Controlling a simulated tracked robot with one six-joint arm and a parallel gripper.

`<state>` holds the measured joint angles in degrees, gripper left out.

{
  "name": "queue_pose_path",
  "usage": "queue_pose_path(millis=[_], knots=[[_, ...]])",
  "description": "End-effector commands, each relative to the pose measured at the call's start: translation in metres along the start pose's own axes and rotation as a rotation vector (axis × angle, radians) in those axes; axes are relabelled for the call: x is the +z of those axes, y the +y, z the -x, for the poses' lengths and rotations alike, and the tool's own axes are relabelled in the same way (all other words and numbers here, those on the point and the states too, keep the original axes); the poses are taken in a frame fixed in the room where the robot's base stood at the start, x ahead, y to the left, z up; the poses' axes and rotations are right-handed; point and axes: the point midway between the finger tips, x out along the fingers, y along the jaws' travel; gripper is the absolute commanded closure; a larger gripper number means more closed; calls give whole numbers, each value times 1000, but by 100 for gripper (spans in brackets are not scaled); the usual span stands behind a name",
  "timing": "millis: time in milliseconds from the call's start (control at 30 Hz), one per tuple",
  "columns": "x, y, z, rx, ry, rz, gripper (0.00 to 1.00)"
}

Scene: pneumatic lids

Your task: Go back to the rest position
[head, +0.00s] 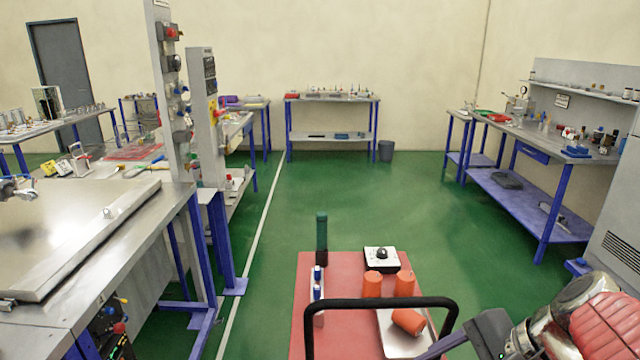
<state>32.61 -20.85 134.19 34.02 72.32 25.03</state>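My arm reaches in at the lower right corner of the head view, with a red padded link and a shiny metal joint. My gripper (448,346) appears as a dark grey part at its end, low in the picture. It is partly cut off by the bottom edge and overlaps the black bar. Its fingers do not show clearly, so I cannot tell whether it is open or shut. Nothing is clearly seen held in it.
A red deck (345,268) ahead carries a metal tray (396,343), orange cylinders (408,321), a dial box (381,259) and a green cylinder (321,238). A steel bench (120,240) stands left, a blue-legged bench (530,150) right. Green floor (380,200) between is clear.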

Motion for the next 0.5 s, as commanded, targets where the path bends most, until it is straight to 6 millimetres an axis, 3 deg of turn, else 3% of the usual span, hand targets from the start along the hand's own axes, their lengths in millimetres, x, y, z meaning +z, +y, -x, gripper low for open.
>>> queue_pose_path(millis=[500], knots=[[30, 17, -9, 218, 297, 819, 30]])
